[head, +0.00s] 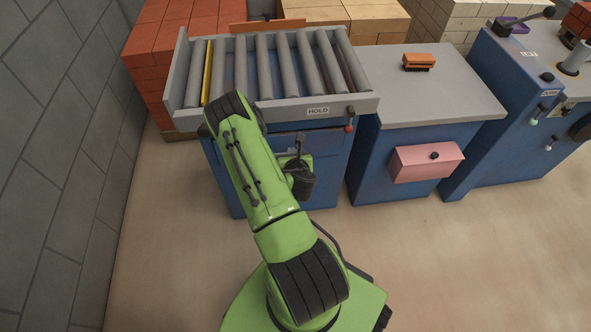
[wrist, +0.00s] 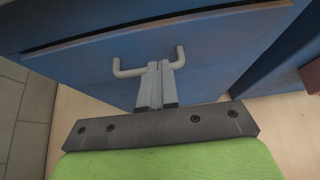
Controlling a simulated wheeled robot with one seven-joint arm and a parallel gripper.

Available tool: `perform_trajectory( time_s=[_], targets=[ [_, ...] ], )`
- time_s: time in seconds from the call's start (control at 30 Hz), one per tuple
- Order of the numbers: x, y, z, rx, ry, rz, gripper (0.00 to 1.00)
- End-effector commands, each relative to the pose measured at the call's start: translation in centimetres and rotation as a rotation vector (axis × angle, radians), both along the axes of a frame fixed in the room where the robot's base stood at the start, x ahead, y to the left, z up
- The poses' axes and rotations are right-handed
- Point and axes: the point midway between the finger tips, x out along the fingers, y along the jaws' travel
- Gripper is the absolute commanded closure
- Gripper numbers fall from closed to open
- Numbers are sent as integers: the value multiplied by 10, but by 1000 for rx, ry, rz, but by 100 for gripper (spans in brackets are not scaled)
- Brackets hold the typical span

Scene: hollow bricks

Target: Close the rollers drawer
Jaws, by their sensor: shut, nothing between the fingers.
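The rollers drawer (wrist: 85,75) is a blue panel with a grey bar handle (wrist: 127,72), seen close up in the wrist view. Its upper edge shows as a thin brown line, and it seems to stand a little out from the blue cabinet; how far I cannot tell. In the head view the drawer front (head: 323,142) lies under the roller table, partly hidden by my arm. My gripper (wrist: 160,68) is shut and empty, its fingertips over the middle of the handle. Whether they touch it I cannot tell. My gripper also shows in the head view (head: 298,146), partly hidden.
A grey wall (head: 55,130) is at left. Floor in front is clear.

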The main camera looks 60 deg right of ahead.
Motion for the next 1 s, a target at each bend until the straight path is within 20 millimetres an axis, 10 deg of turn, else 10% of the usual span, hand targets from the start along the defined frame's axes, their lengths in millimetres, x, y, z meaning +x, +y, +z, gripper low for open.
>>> perform_trajectory(
  time_s=[1.0],
  targets=[
    [-41, 47, 36, -1, 1, -2, 100]
  ],
)
